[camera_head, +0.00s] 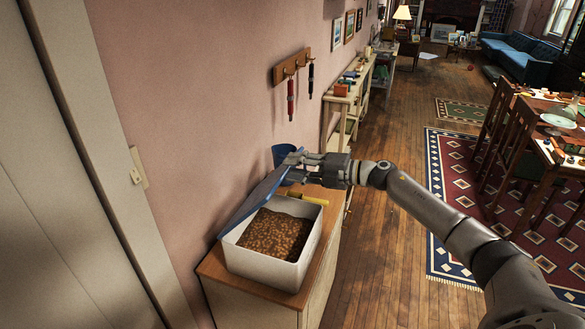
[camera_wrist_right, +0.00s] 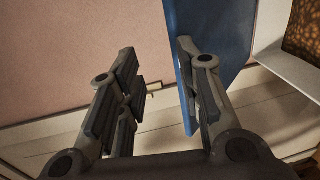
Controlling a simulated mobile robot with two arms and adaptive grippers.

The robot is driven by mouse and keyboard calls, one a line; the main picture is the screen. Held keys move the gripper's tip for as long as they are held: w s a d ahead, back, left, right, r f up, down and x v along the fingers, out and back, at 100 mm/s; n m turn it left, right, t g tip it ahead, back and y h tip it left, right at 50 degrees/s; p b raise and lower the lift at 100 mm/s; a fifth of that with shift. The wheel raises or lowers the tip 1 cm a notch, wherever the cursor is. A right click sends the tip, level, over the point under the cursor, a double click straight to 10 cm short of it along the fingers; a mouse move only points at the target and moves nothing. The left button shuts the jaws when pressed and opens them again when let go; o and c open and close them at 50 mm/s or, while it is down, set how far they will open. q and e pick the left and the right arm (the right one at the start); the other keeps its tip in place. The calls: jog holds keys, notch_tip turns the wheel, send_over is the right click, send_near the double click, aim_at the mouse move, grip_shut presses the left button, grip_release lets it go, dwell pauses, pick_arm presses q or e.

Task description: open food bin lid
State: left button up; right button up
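The food bin (camera_head: 262,267) is a white box full of brown kibble, standing on a wooden-topped cabinet. Its blue lid (camera_head: 258,196) is raised and tilted up on the wall side, so the kibble shows. My right gripper (camera_head: 296,160) is at the lid's upper far end. In the right wrist view, its fingers (camera_wrist_right: 155,60) are spread apart, with the blue lid (camera_wrist_right: 222,35) beside and partly behind the right-hand finger. I cannot tell whether that finger touches the lid. Nothing is clamped between the fingers. My left gripper is not in view.
A blue cup (camera_head: 283,153) and a yellow-handled item (camera_head: 307,198) are behind the bin on the cabinet top (camera_head: 222,275). The pink wall is close on the left, with a hook rack (camera_head: 291,67). The wooden floor (camera_head: 375,260) to the right is clear.

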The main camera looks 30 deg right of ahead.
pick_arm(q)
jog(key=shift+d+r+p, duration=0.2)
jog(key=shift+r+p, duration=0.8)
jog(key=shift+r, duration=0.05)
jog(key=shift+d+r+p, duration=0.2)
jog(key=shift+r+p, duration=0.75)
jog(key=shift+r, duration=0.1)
pick_arm(e)
jog(key=s+d+r, duration=0.4)
jog(key=s+r, duration=0.1)
jog(key=r, duration=0.3)
jog(key=v, duration=1.2)
jog(key=shift+f, duration=0.15)
